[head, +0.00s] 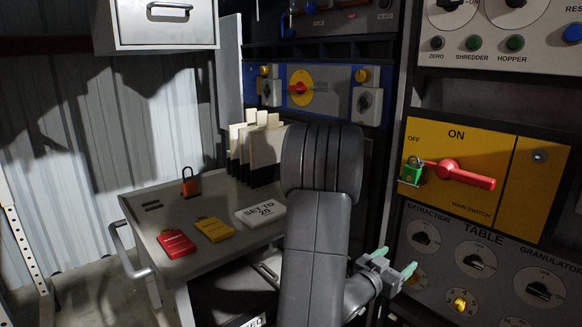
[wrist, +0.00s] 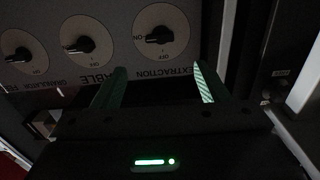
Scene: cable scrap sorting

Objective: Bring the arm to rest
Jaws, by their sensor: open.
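My gripper (head: 396,264) is at the lower right of the head view, in front of the lower control panel. Its two green-tipped fingers are apart, with nothing between them. In the wrist view my gripper (wrist: 160,82) also shows its two fingers spread and empty, below the EXTRACTION knob (wrist: 158,36). My dark arm covers the middle of the head view and hides part of the bench and the racks behind it.
A grey bench (head: 150,225) holds a red tag (head: 176,243), a yellow tag (head: 214,229), a white SET TO 20 card (head: 260,212) and an orange padlock (head: 190,184). A green padlock (head: 411,171) hangs at the red main switch handle (head: 465,175). Knobbed panels stand close on the right.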

